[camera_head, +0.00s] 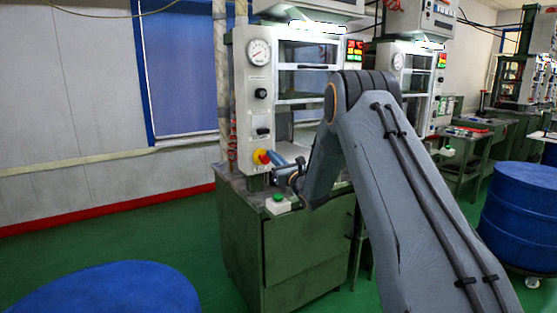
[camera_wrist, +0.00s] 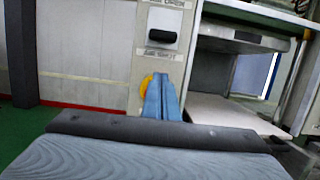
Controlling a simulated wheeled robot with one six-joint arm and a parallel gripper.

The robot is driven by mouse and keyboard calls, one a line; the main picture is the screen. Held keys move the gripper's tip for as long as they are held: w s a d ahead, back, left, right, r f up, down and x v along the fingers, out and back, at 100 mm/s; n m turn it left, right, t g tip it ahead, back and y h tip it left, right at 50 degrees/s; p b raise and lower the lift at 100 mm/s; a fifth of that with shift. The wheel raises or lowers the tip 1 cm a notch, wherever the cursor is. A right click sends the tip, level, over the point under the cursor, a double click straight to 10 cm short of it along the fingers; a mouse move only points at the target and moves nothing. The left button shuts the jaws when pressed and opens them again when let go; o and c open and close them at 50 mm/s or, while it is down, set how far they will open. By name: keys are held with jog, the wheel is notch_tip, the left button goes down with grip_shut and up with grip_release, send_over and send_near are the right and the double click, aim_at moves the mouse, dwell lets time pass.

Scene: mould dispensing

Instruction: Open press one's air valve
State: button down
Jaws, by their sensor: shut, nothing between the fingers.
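Press one (camera_head: 262,85) is the nearest press, with a gauge and controls down its pale front panel. Low on that panel is a yellow round fitting with a red part, likely the air valve (camera_head: 261,156). In the wrist view, a yellow edge of the valve (camera_wrist: 146,86) shows just left of my fingers, which hide the rest. My gripper (camera_head: 274,158) has blue fingers, shut and empty, close in front of the valve; the fingers also show in the wrist view (camera_wrist: 161,92). I cannot tell whether they touch it.
A black knob (camera_wrist: 162,36) sits above the valve. A blue round top (camera_head: 110,290) is at front left, blue drums (camera_head: 520,215) at right. Green floor is open at left.

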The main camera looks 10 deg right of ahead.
aim_at(268, 141)
jog(key=w+r, duration=0.1)
jog(key=w+r+p, duration=0.1)
jog(key=r, duration=0.1)
jog(key=w+a+r+p, duration=0.1)
jog(key=r, duration=0.1)
jog(key=shift+w+a, duration=0.1)
jog(key=shift+w, duration=0.2)
